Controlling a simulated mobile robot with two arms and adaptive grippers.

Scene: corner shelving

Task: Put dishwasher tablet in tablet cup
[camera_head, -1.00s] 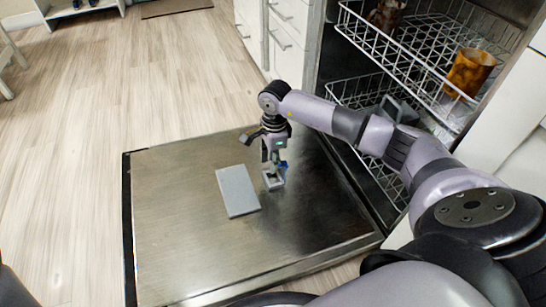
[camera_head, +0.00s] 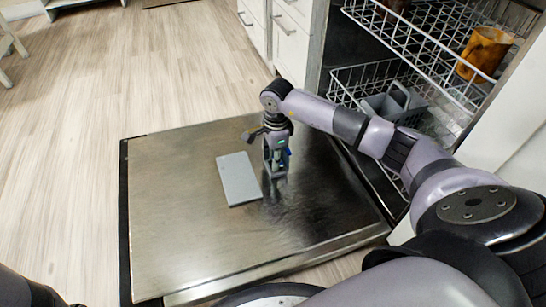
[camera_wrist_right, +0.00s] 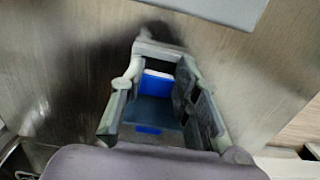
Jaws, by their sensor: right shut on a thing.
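My right gripper (camera_head: 276,168) points down over the inner face of the open dishwasher door (camera_head: 180,230). In the wrist view its two fingers (camera_wrist_right: 158,100) stand on either side of the blue and white dishwasher tablet (camera_wrist_right: 157,82), and it is shut on the tablet. The tablet cup (camera_wrist_right: 158,48) shows as a pale grey rim around the far side of the tablet; the fingers hide most of its sides. The tablet appears within the cup's outline; I cannot tell whether it touches the bottom. My left gripper is out of view.
A flat grey plate (camera_head: 239,179) lies on the door just left of the gripper. The pulled-out racks (camera_head: 405,45) stand at the right, with a grey basket (camera_head: 394,104) and an orange-brown cup (camera_head: 485,52). The door's left and front areas are clear.

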